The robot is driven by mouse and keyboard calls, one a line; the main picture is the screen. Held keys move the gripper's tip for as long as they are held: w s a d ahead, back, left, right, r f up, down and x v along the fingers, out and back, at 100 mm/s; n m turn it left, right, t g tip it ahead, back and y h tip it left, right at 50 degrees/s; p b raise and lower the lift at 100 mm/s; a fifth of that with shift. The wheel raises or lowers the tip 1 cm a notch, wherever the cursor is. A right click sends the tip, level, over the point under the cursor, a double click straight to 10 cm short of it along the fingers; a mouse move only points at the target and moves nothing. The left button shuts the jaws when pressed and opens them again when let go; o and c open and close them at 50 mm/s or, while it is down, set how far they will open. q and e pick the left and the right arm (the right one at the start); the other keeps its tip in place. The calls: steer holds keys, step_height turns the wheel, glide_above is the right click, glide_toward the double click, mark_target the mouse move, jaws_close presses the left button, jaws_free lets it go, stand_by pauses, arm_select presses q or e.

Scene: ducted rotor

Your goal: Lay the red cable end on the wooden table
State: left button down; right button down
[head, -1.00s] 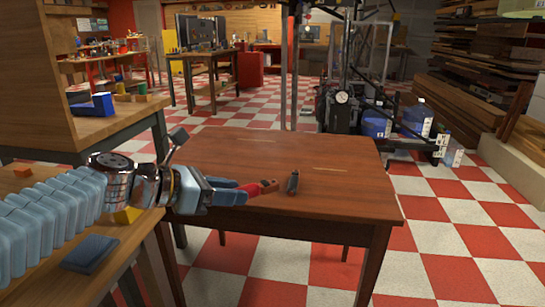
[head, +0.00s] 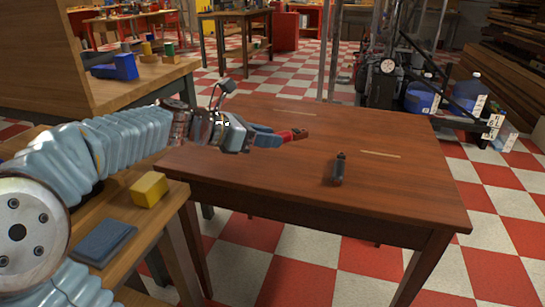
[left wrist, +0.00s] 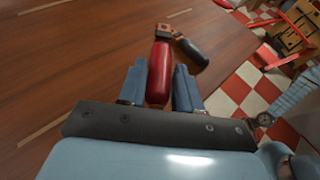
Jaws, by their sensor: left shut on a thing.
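The red cable end (head: 296,135) is a short red piece with a dark orange-brown tip. In the head view it is over the left part of the wooden table (head: 400,190). My left gripper (head: 275,138) is shut on it. In the left wrist view the red cable end (left wrist: 159,72) sits between the two blue fingers (left wrist: 160,90), its tip pointing away from the gripper. I cannot tell whether it touches the tabletop. A dark cable end (head: 337,170) lies on the table, to the right and nearer in the head view. My right gripper is not in view.
The right part of the tabletop is clear. A wooden bench at left carries a yellow block (head: 149,189) and a dark blue-grey flat block (head: 104,242).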

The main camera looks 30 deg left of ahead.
arm_select(q)
glide_above(269, 167)
step_height(269, 167, down, 4)
steer(key=shift+s+d+f+b, duration=0.1)
steer(key=shift+s+f+b, duration=0.05)
steer(key=shift+b, duration=0.2)
steer(key=f, duration=0.2)
steer(key=b, duration=0.1)
steer(key=shift+w+f, duration=0.25)
steer(key=shift+f, duration=0.5)
steer(key=shift+f, duration=0.1)
steer(key=c, duration=0.8)
jaws_free()
